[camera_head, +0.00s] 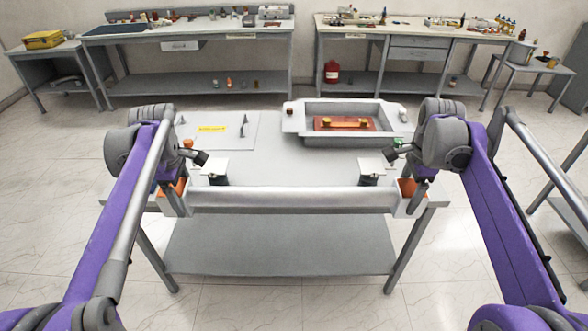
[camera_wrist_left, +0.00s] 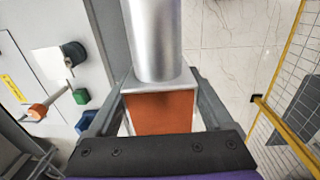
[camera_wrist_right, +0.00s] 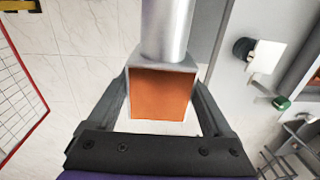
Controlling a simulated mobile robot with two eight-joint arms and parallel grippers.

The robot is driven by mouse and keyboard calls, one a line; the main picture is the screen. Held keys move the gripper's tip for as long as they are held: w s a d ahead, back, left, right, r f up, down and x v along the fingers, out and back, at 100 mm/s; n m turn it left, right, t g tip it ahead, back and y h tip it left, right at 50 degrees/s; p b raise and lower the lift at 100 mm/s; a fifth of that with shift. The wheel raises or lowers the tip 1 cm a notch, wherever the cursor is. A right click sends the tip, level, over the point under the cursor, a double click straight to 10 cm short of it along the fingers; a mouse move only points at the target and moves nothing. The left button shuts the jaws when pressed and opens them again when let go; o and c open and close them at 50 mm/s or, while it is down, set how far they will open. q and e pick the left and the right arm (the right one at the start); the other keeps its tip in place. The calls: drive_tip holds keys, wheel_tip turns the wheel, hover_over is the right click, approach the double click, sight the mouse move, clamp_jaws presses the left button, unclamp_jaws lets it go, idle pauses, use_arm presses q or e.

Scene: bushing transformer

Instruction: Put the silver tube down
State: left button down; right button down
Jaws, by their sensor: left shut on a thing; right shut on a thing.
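The silver tube (camera_head: 292,201) is a long horizontal cylinder with a square end block at each end, each with an orange face. It spans the front edge of the grey table. My left gripper (camera_head: 176,202) is shut on its left end block, which shows in the left wrist view (camera_wrist_left: 160,108). My right gripper (camera_head: 408,203) is shut on its right end block, which shows in the right wrist view (camera_wrist_right: 162,92). The tube looks level. White supports with black cylinders, left (camera_head: 214,170) and right (camera_head: 371,172), stand behind it. I cannot tell whether the tube touches the table.
The grey table (camera_head: 270,160) holds a plate with a yellow label (camera_head: 212,129) at back left. A grey tray (camera_head: 345,107) with an orange block sits at back right. The table middle is clear. Cluttered workbenches (camera_head: 190,30) stand along the far wall.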

use_arm(q)
drive_tip(key=shift+s+f, duration=0.1)
drive_tip(key=shift+s, duration=0.2)
use_arm(e)
drive_tip(key=shift+s+d+f, duration=0.1)
drive_tip(key=shift+s+d, duration=0.05)
drive_tip(key=shift+s, duration=0.15)
use_arm(q)
drive_tip(key=shift+w, duration=0.1)
use_arm(e)
drive_tip(key=shift+w, duration=0.1)
use_arm(q)
drive_tip(key=shift+f, duration=0.15)
use_arm(e)
drive_tip(key=shift+f, duration=0.15)
